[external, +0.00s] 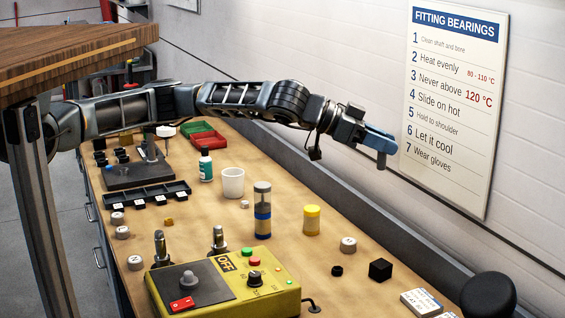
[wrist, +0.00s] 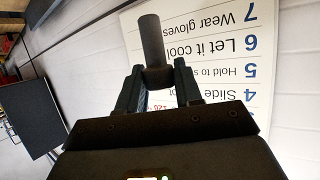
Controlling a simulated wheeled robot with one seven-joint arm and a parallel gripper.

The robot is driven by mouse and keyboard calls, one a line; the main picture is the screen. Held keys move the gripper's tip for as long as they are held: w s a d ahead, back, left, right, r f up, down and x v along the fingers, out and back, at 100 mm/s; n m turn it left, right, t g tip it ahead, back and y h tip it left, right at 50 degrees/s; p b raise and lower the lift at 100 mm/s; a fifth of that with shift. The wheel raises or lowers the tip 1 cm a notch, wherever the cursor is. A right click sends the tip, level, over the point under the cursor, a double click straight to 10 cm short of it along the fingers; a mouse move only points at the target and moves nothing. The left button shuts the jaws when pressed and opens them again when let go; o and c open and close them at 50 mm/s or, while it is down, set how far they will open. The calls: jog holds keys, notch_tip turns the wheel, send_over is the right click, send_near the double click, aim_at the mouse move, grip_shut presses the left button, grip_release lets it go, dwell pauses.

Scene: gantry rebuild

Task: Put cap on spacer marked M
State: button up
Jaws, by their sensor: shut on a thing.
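My gripper (external: 378,142) is raised above the bench near the wall sign. In the wrist view, my gripper (wrist: 158,72) is shut on a dark grey cylinder (wrist: 152,38), which sticks out past the fingertips. I cannot tell whether it is the cap. Small pale round pieces with dark marks stand on the bench: one (external: 348,244) at the right, and others (external: 118,218), (external: 122,232) and (external: 135,262) along the left edge. Their marks are too small to read, so I cannot tell which is the spacer marked M. My gripper is well above them all.
A yellow control box (external: 225,285) stands in front. A tall banded cylinder (external: 262,205), a yellow-topped jar (external: 311,220), a white cup (external: 233,182) and a bottle (external: 206,168) stand mid-bench. The sign (external: 450,110) hangs close behind my gripper.

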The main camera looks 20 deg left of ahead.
jog(key=shift+w+f+n+t, duration=0.3)
jog(key=shift+w+f, duration=0.1)
jog(key=shift+f, duration=0.15)
notch_tip(320, 180, down, 2)
jog(key=w, duration=0.1)
jog(key=p, duration=0.3)
send_over(349, 241)
notch_tip(349, 241, down, 17)
notch_tip(349, 241, down, 4)
jog(key=shift+w+r+t+y+p, duration=0.1)
jog(key=shift+r+t+y+p, duration=0.15)
jog(key=shift+t+y+p, duration=0.1)
jog(key=shift+f, duration=0.4)
jog(key=shift+f, duration=0.1)
